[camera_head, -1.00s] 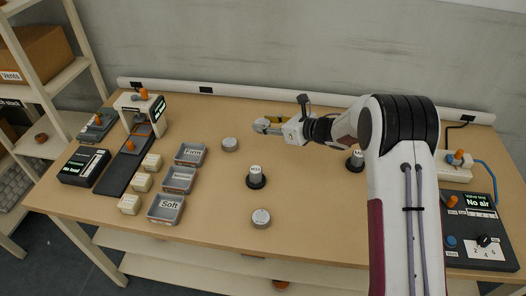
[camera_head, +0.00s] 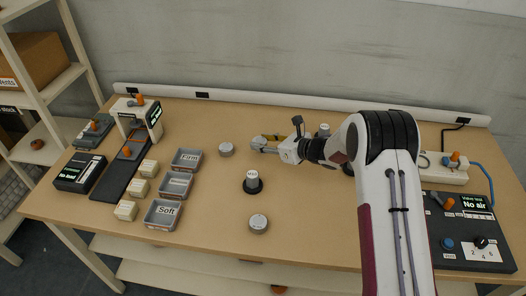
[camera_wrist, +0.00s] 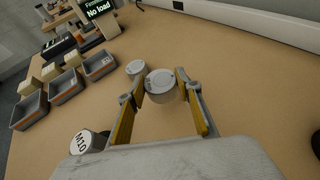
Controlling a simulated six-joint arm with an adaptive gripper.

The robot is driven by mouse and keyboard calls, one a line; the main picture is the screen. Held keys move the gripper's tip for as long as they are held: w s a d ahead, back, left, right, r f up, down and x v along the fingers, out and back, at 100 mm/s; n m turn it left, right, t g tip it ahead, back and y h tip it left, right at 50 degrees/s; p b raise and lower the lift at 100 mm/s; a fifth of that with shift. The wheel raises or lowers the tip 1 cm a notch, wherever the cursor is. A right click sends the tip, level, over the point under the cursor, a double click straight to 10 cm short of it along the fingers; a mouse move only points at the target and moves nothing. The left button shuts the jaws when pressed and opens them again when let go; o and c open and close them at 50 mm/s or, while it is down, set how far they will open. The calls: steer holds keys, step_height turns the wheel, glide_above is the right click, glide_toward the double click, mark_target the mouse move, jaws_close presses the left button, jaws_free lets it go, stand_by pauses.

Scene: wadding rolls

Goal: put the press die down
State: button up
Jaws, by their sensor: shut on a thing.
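My gripper (camera_head: 260,144) is shut on a grey round piece, which I take to be the press die. In the wrist view this die (camera_wrist: 161,86) is a short cylinder with a pale flat top, upright between the yellow-lined fingers (camera_wrist: 160,98). In the head view it is mostly hidden by the fingers. Whether its underside touches the table cannot be told. A similar grey round piece (camera_head: 226,150) stands just left of the gripper; it also shows behind the die in the wrist view (camera_wrist: 135,68).
A piece marked M10 (camera_wrist: 83,142) on a black base stands nearer the front (camera_head: 252,183). Another grey cylinder (camera_head: 258,223) stands in front of it. Labelled trays (camera_head: 164,214) and pale blocks (camera_head: 126,210) lie left. A valve panel (camera_head: 466,230) reads "No air".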

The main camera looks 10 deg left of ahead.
mark_target(266, 159)
steer(key=shift+f, duration=0.2)
steer(key=shift+f, duration=1.85)
steer(key=shift+f, duration=0.1)
steer(key=o, duration=1.3)
steer(key=shift+f, duration=0.1)
steer(key=shift+o, duration=0.2)
steer(key=shift+d+r, duration=0.1)
steer(key=shift+r, duration=0.1)
steer(key=shift+s+d+r, duration=0.2)
steer(key=shift+s+d, duration=0.05)
steer(key=shift+d, duration=0.2)
steer(key=v, duration=1)
steer(key=shift+s+d+r, duration=0.1)
steer(key=shift+s+d, duration=0.1)
steer(key=shift+d, duration=0.15)
